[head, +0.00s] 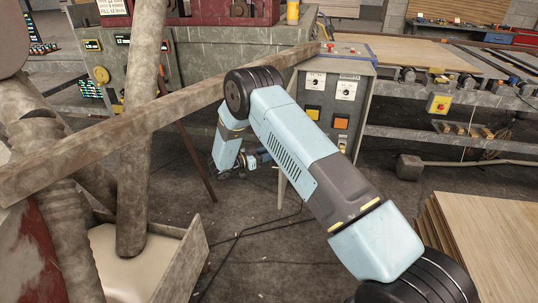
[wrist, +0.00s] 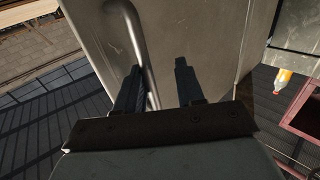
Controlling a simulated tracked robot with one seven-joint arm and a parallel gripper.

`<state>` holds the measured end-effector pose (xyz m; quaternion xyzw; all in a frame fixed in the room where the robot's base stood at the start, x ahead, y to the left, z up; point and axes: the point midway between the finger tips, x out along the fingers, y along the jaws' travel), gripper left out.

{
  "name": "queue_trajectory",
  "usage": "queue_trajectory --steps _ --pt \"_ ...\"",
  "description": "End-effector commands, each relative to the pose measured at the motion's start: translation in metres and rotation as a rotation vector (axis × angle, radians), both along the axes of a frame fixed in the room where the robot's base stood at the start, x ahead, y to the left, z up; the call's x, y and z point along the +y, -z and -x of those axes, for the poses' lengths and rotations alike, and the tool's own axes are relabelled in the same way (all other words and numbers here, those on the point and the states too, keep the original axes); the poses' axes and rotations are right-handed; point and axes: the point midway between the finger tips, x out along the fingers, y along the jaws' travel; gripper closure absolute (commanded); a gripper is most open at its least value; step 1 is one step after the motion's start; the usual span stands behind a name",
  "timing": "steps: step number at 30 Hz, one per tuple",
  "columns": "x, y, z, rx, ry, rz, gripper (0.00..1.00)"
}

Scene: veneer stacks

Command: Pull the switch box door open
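In the wrist view, a grey metal box face (wrist: 210,35) fills the upper middle. A bent metal bar handle (wrist: 139,40) runs down its left part. My gripper (wrist: 158,85) is open, with one dark finger on each side of the handle's lower end. The handle lies closer to the left finger; I cannot tell whether they touch. In the head view, my gripper (head: 265,157) is small and partly hidden, low beside a grey cabinet (head: 325,100) with dials and buttons. The handle does not show there, and I cannot tell whether this cabinet is the switch box.
A long beam (head: 150,118) slants across the left of the head view. A stack of veneer sheets (head: 490,235) stands at the lower right, and a roller conveyor (head: 450,85) runs behind. Dark floor (head: 265,265) with cables is open in the middle.

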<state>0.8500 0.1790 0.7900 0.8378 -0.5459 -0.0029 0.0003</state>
Motion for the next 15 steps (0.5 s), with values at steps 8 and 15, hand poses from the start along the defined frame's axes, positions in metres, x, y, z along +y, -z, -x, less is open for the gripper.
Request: queue_trajectory --steps 8,15 --pt "-0.0005 -0.0043 -0.0033 -0.009 -0.002 0.004 0.70" --pt "0.0031 -0.0051 -0.0030 -0.011 -0.007 0.004 0.70"
